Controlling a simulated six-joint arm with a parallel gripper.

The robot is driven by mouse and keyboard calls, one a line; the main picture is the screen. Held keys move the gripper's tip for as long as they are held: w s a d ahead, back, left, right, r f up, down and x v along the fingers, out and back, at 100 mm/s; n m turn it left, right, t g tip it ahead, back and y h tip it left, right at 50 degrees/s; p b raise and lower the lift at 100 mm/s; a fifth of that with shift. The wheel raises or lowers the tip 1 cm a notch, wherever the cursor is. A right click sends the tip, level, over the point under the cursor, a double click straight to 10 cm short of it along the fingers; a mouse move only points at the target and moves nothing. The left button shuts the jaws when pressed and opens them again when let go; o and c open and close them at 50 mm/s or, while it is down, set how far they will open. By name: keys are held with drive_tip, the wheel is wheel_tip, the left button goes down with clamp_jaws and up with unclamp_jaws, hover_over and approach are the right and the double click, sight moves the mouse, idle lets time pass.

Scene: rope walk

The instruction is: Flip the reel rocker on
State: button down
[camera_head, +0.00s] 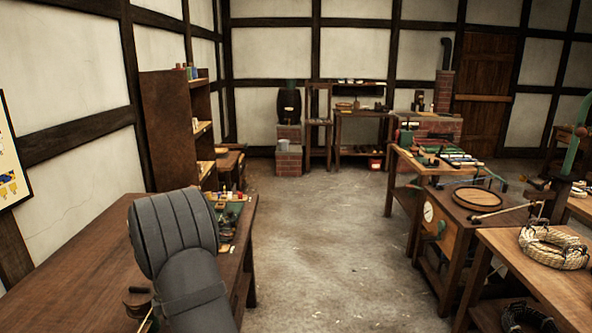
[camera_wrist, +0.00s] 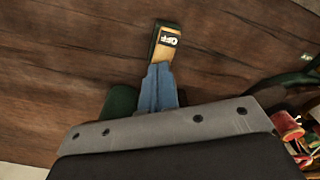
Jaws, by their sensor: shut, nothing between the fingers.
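In the wrist view, a small switch block (camera_wrist: 166,42) with a tan face and dark side sits on dark brown wood. It bears a black label with white letters reading OFF. I take it for the reel rocker; its tilt is hard to judge. My gripper (camera_wrist: 160,68) has blue fingers, shut together and empty. Their tips are right at the near end of the block, overlapping it in the picture; I cannot tell whether they touch. In the head view my own arm covers the near part of the left bench, and neither fingers nor rocker can be made out.
In the wrist view, a dark green rounded thing (camera_wrist: 120,102) is just left of the fingers, and red spool-like items (camera_wrist: 291,137) are at the right edge. In the head view, the left bench (camera_head: 75,245) is largely bare. A coiled rope (camera_head: 553,246) lies on the right bench.

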wheel_tip(320, 180, up, 8)
idle(0.9)
drive_tip(key=shift+f, duration=0.1)
drive_tip(key=shift+f, duration=4)
drive_tip(key=shift+r, duration=0.1)
drive_tip(key=d+r+m+y, duration=0.1)
drive_tip(key=d+r+m, duration=0.2)
drive_tip(key=r, duration=1.2)
drive_tip(key=d+r+m+y, duration=0.1)
drive_tip(key=d+r+m, duration=0.2)
drive_tip(key=r, duration=1.2)
drive_tip(key=shift+d+r+y, duration=0.15)
drive_tip(key=shift+d+y, duration=0.15)
drive_tip(key=shift+d, duration=1.55)
